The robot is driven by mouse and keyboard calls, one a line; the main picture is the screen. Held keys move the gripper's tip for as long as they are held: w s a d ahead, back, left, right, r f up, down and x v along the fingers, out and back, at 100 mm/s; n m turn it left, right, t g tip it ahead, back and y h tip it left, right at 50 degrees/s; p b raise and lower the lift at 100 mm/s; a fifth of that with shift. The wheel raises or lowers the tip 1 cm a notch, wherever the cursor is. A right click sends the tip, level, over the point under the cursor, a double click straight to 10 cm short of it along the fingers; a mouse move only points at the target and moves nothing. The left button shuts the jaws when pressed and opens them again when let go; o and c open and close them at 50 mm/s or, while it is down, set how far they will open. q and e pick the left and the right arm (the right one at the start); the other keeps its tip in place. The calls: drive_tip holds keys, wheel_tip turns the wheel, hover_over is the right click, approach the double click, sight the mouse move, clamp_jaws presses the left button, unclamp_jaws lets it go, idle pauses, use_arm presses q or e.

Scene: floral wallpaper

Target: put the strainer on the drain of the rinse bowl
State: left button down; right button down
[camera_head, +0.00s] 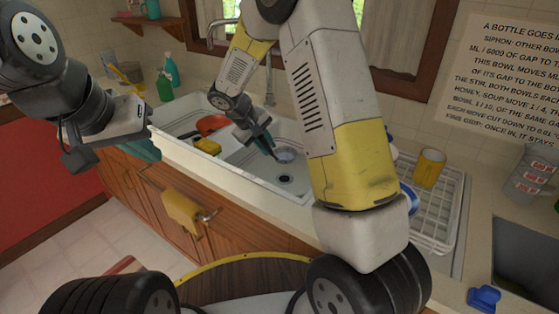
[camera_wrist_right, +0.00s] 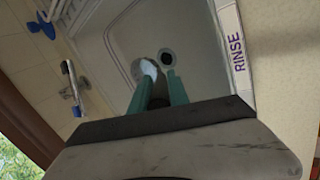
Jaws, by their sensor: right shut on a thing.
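The rinse bowl (camera_head: 262,182) is the right-hand basin of the white sink, with its dark drain (camera_head: 285,180) in the floor. The drain shows in the right wrist view (camera_wrist_right: 167,58), bare. My right gripper (camera_head: 271,150) is inside this bowl, shut on the strainer (camera_head: 285,156), a pale round piece at its fingertips. The strainer (camera_wrist_right: 149,69) also shows in the wrist view, beside the drain and partly hidden by the teal fingers. Its height above the floor is unclear. My left gripper (camera_head: 147,150) is left of the sink, its teal fingers partly hidden.
A "RINSE" label (camera_wrist_right: 235,55) is on the sink rim. A faucet (camera_head: 269,85) stands behind. A rack with a yellow mug (camera_head: 428,167) is at right. A yellow towel (camera_head: 181,208) hangs in front.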

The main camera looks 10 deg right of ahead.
wheel_tip(320, 180, down, 10)
drive_tip(key=shift+r, duration=0.2)
drive_tip(key=shift+f, duration=0.1)
drive_tip(key=c, duration=1.3)
unclamp_jaws()
drive_tip(key=shift+o, duration=0.2)
